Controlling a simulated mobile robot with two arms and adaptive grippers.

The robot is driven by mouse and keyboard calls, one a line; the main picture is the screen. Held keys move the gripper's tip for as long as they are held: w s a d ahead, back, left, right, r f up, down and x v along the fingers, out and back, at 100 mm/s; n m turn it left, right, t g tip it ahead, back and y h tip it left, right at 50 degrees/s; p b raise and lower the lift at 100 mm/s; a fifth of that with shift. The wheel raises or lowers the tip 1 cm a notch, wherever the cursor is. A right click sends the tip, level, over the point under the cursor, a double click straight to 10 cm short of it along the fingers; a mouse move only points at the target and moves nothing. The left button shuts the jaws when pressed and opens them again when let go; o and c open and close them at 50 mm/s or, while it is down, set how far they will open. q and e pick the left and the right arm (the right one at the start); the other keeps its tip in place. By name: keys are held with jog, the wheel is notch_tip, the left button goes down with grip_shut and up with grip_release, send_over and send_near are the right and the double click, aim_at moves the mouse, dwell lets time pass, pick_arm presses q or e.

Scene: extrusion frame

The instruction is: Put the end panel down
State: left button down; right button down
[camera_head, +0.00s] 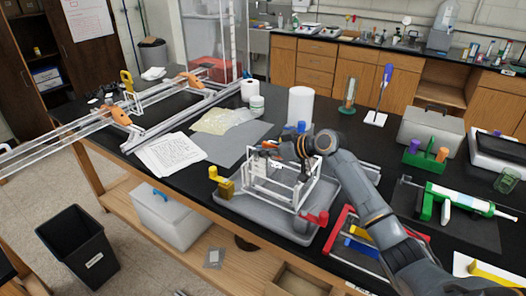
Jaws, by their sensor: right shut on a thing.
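My right gripper (266,152) reaches in from the right and is over the grey tray (238,205) on the black bench. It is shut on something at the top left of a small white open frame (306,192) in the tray. I take the held thing to be the end panel (260,168), a pale piece at the left end of the frame. My gripper and arm partly cover it. I cannot tell whether the panel touches the frame or the tray. My left gripper is not in view.
A yellow clamp (222,184) and a red clamp (316,221) sit at the tray's edges. Red and blue bar clamps (360,247) lie to its right. White paper sheets (170,154) and a grey mat (228,146) lie behind left. A white roll (300,107) stands behind.

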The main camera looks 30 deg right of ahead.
jog(key=shift+f, duration=0.5)
jog(key=c, duration=1.5)
grip_release()
jog(key=shift+r, duration=0.1)
jog(key=shift+r, duration=0.25)
jog(key=shift+r+p, duration=0.4)
jog(key=shift+p, duration=0.05)
jog(key=b+v, duration=0.2)
jog(key=v, duration=0.3)
jog(key=b+v, duration=0.1)
jog(key=v, duration=0.5)
jog(key=shift+f+b, duration=0.25)
jog(key=shift+b, duration=0.15)
jog(key=shift+s+d+r, duration=0.2)
jog(key=shift+s+r, duration=0.15)
jog(key=shift+s, duration=0.05)
